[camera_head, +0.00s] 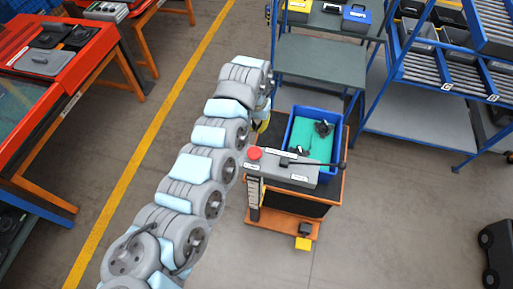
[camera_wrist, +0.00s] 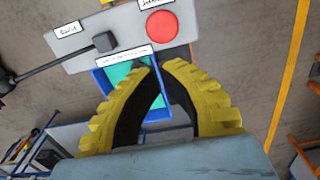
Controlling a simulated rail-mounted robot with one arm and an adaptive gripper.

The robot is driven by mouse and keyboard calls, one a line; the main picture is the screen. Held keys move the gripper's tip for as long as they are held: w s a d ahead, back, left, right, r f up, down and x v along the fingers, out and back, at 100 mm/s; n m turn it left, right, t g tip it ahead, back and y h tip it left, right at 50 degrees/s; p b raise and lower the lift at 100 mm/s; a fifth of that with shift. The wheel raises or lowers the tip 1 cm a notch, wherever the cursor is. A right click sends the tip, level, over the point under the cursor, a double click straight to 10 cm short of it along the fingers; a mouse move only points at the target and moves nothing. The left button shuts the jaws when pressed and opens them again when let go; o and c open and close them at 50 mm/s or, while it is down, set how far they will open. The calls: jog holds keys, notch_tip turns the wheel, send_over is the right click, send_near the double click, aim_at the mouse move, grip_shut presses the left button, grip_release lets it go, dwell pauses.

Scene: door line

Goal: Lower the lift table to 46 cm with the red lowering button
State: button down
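The lift table (camera_head: 311,232) stands in the middle of the head view, with an upright scale (camera_head: 254,192) whose reading is too small to tell. A grey control panel (camera_head: 325,176) on it carries the round red button (camera_head: 255,153) and a black lever. In the wrist view the red button (camera_wrist: 161,25) is near the top, on the grey panel (camera_wrist: 85,48), just beyond my fingertips and apart from them in the picture. My gripper (camera_wrist: 161,64) has yellow ribbed fingers with black pads; the tips nearly meet and hold nothing. In the head view my gripper (camera_head: 262,120) is partly hidden by my arm.
A blue bin (camera_head: 294,122) with a green bottom and dark parts sits behind the panel. A grey shelf rack (camera_head: 318,60) and a roller rack (camera_head: 425,105) stand behind. Red-orange tables (camera_head: 112,82) are at left. A black case (camera_head: 497,252) is at lower right.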

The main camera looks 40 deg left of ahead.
aim_at(257, 150)
jog(key=shift+f, duration=0.15)
notch_tip(257, 150, down, 11)
jog(key=shift+d+f+p, duration=0.1)
jog(key=shift+f+p, duration=0.05)
jog(key=shift+p, duration=0.7)
jog(key=shift+f, duration=1.2)
